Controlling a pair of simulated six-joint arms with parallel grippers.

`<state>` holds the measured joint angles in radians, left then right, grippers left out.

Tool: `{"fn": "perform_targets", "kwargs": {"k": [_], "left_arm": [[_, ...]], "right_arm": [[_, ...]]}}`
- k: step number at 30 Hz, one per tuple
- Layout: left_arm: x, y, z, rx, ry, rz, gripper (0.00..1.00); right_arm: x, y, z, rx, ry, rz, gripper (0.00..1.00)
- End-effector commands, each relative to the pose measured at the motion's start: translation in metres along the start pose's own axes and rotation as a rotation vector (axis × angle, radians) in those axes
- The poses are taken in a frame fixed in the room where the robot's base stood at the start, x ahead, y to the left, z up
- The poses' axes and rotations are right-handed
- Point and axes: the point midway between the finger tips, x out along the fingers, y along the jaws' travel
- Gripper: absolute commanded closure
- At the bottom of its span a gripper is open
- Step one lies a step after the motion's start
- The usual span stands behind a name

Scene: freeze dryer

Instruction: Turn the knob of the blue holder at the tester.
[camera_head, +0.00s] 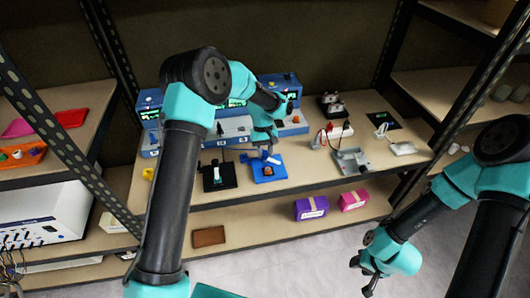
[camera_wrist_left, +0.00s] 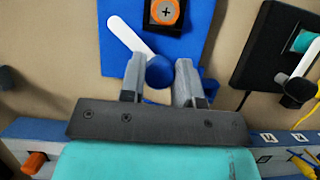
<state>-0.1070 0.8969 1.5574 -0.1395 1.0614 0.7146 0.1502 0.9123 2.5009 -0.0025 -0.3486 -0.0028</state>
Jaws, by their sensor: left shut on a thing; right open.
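The blue holder (camera_head: 264,179) lies on the shelf board in front of the blue tester (camera_head: 236,128). A round blue knob (camera_wrist_left: 160,72) sits at the lever's end. My left gripper (camera_wrist_left: 158,78) has its fingers on either side of this knob and is shut on it; in the head view the arm reaches down over the holder. My right gripper (camera_head: 371,284) is open and empty, low at the right, far from the holder.
A black holder (camera_wrist_left: 270,62) with a white lever stands beside the blue one. Grey fixtures (camera_head: 352,162) and a black pad (camera_head: 383,120) are further right. A purple box (camera_head: 311,208) and a pink box (camera_head: 354,200) stand on the lower shelf.

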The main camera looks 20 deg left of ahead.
Motion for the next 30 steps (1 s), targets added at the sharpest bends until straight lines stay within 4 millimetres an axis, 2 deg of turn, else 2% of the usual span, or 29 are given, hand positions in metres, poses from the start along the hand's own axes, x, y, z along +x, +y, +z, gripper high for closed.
{"fn": "perform_targets", "kwargs": {"k": [1, 5, 17, 30], "left_arm": [[-0.0001, 0.0000, 0.0000, 0.000, 0.000, 0.000, 0.83], [-0.0002, 0.0000, 0.0000, 0.000, 0.000, 0.000, 0.94], [-0.0002, 0.0001, -0.0001, 0.058, 0.000, -0.025, 0.94], [0.0000, 0.0008, 0.0002, 0.342, 0.000, -0.142, 0.94]], "right_arm": [[0.0000, 0.0000, 0.0000, 0.000, 0.000, 0.000, 0.57], [0.0000, 0.0000, 0.0000, 0.000, 0.000, 0.000, 0.57], [0.0000, 0.0000, 0.0000, 0.000, 0.000, 0.000, 0.57], [0.0000, 0.0000, 0.0000, 0.000, 0.000, 0.000, 0.57]]}}
